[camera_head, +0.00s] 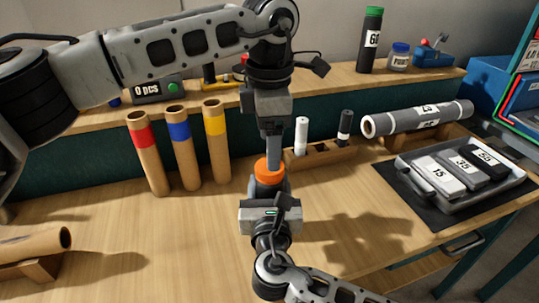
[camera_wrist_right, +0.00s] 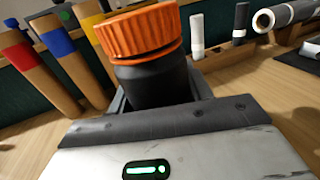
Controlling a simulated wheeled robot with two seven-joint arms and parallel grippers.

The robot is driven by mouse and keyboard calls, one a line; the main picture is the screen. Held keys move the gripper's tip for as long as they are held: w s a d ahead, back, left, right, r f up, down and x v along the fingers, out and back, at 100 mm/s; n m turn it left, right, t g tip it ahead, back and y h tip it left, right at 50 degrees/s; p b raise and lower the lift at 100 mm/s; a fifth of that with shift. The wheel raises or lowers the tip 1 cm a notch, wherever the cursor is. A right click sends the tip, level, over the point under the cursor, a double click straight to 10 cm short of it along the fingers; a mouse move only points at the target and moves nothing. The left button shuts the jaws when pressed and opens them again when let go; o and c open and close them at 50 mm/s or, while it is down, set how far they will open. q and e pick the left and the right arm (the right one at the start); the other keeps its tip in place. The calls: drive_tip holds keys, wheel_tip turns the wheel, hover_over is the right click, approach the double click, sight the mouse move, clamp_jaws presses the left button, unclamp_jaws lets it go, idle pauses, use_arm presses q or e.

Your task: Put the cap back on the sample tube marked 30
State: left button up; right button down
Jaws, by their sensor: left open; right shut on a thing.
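A dark tube (camera_wrist_right: 155,84) stands upright between the jaws of my right gripper (camera_head: 268,196), which is shut on it. An orange ribbed cap (camera_wrist_right: 139,32) sits on the tube's top, with a thin dark line under its rim. I cannot tell how tightly it is seated. The cap (camera_head: 268,170) also shows in the head view. My left gripper (camera_head: 273,156) is open and points down just above the cap. I cannot tell whether its fingers touch it. No number shows on the tube from these views.
Cardboard tubes with red (camera_head: 147,150), blue (camera_head: 183,146) and yellow (camera_head: 216,142) bands stand behind on the left. A wooden holder (camera_head: 325,158) carries white and black sticks. A tray (camera_head: 425,190) with numbered blocks lies right. The table's front middle is clear.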

use_arm(q)
wheel_tip(320, 180, up, 8)
drive_tip(key=shift+f, duration=0.25)
use_arm(e)
drive_tip(key=c, duration=0.6)
unclamp_jaws()
drive_tip(key=shift+o, duration=0.2)
